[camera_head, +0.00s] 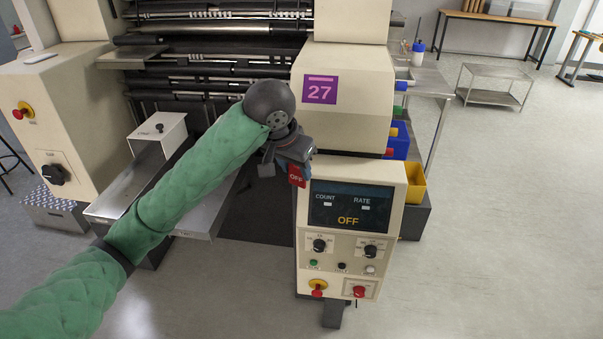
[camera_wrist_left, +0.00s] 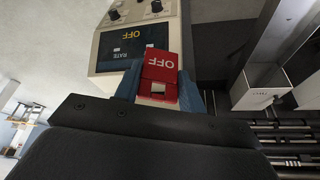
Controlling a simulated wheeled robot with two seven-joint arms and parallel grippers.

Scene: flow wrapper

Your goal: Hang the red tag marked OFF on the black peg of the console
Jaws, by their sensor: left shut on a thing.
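The red tag (camera_head: 297,177) marked OFF is held in my left gripper (camera_head: 290,163), just left of the top of the console's panel. In the left wrist view the tag (camera_wrist_left: 162,68) sits between the two blue fingers (camera_wrist_left: 160,92), its lettering upside down, with a pale slot-like patch below the letters. The cream console (camera_head: 396,215) has a dark display reading OFF; the tag looks apart from it. A small black round piece (camera_head: 342,266) sits between a green and a white button; I cannot tell whether it is the peg. My right gripper is out of view.
Two black dials (camera_head: 320,245) and red knobs (camera_head: 359,291) stick out of the console front. A metal tray (camera_head: 200,215) and machine rollers lie left of it. Blue and yellow bins (camera_head: 411,184) stand behind it at right. The floor in front is clear.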

